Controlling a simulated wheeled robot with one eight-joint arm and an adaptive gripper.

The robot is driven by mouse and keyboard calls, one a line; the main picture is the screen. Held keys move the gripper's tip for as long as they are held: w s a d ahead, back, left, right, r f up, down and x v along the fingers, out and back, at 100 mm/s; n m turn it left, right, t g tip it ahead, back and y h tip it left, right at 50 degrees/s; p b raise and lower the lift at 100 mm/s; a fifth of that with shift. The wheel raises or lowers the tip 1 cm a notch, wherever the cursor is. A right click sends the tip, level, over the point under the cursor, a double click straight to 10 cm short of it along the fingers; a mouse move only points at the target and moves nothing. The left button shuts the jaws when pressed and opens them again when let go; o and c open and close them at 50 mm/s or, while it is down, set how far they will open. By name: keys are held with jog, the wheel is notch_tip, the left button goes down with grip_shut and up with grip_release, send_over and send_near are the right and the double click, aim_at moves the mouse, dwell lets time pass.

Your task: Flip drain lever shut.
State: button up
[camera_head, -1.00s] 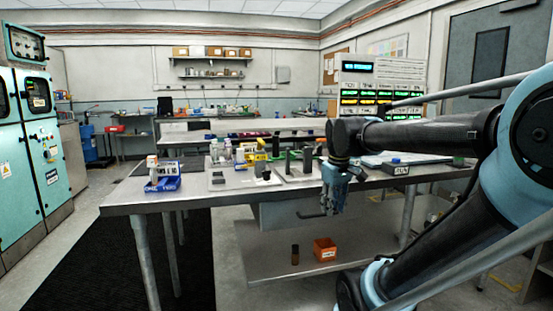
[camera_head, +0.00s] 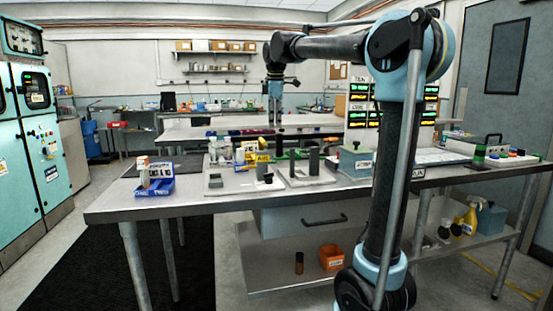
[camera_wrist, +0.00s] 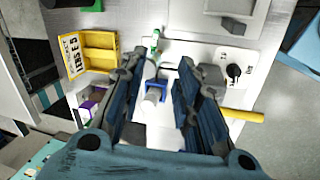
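My gripper (camera_head: 275,120) hangs pointing down above the back part of the workbench (camera_head: 140,205). In the wrist view my gripper (camera_wrist: 158,105) is open, with its two dark blue fingers spread apart. A small blue fitting (camera_wrist: 156,85) with a pale cylinder (camera_wrist: 152,101) shows in the gap between them, and nothing is visibly held. A yellow bar (camera_wrist: 244,115) sticks out to the right of the right finger, and a small green part (camera_wrist: 155,42) lies ahead of the gap. I cannot tell which of these is the drain lever. The fingers hide part of the area.
A yellow labelled box (camera_wrist: 98,50) sits left of my fingers. A plate with a black knob (camera_wrist: 234,71) is at the right. A blue bin (camera_head: 155,186) stands at the bench's left, and a green-grey box (camera_head: 354,160) right of centre. Dark upright blocks (camera_head: 314,160) stand nearby.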

send_near(274, 162)
jog(key=x, duration=0.7)
jog(key=shift+w+f, duration=0.25)
jog(key=shift+w, duration=0.1)
jog(key=shift+c, duration=0.6)
grip_shut()
